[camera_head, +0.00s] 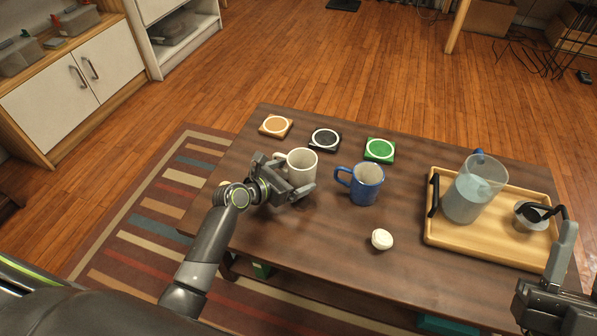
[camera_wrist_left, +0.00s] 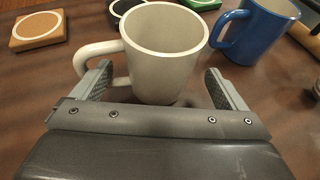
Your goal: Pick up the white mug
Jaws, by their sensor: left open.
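The white mug (camera_head: 302,163) stands upright on the dark wooden table, its handle to the left. It also shows in the left wrist view (camera_wrist_left: 165,60). My left gripper (camera_head: 286,180) is open at the near side of the mug. In the left wrist view, its two fingers (camera_wrist_left: 160,88) are spread left and right of the mug's lower body, with the left finger close to the handle. I cannot tell whether they touch it. My right gripper (camera_head: 562,262) is partly in view at the right edge; its jaw state is unclear.
A blue mug (camera_head: 367,186) stands just right of the white mug. Orange (camera_head: 276,126), black (camera_head: 325,139) and green (camera_head: 379,150) coasters lie behind. A small white round object (camera_head: 382,239) lies in front. A wooden tray (camera_head: 470,248) at right holds a jug (camera_head: 468,195).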

